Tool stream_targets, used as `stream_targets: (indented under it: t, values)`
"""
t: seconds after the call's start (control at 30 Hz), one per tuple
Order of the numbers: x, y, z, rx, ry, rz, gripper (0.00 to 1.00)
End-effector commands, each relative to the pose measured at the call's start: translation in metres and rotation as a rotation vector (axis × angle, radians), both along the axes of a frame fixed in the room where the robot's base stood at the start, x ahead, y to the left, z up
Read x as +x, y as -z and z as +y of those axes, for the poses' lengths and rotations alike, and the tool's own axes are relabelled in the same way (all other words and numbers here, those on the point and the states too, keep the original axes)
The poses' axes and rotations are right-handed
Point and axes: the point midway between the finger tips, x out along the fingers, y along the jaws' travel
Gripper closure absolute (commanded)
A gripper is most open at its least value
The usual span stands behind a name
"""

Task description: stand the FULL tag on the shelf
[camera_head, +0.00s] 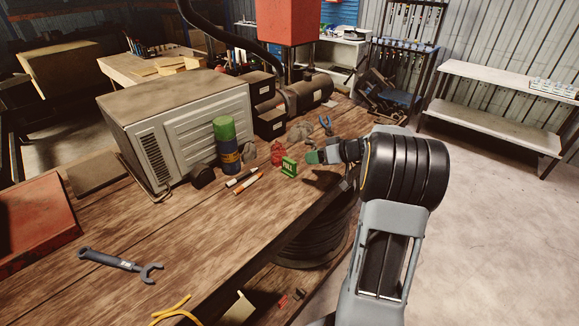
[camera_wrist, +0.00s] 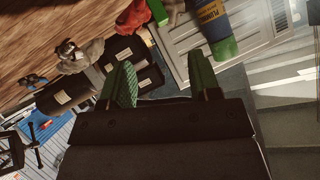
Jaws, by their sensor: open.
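The green FULL tag (camera_head: 289,167) stands upright on the wooden bench (camera_head: 215,225), its white lettering facing the head camera. In the wrist view a green piece beside a red object, seemingly the tag (camera_wrist: 157,12), shows at the top edge, partly cut off. My gripper (camera_head: 316,157) is just right of the tag in the head view, close to it but not holding it. In the wrist view its green fingers (camera_wrist: 159,62) are apart with nothing between them. A two-level shelf (camera_head: 500,75) stands at the right wall; whether it is the task's shelf I cannot tell.
A red object (camera_head: 277,153) sits close beside the tag. A wrench (camera_head: 120,264) lies at the front left. Open floor (camera_head: 475,230) lies right.

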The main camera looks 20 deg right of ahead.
Motion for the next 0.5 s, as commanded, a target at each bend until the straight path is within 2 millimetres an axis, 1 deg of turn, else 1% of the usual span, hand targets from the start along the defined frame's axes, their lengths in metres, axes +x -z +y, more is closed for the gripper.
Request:
stream_targets:
  t: [0.1, 0.2, 0.5]
  values:
    - [0.014, 0.009, 0.013, 0.001, -0.002, 0.002, 0.43]
    - [0.024, 0.015, 0.020, 0.001, -0.002, 0.002, 0.43]
    - [0.036, 0.024, 0.030, 0.001, 0.001, 0.003, 0.43]
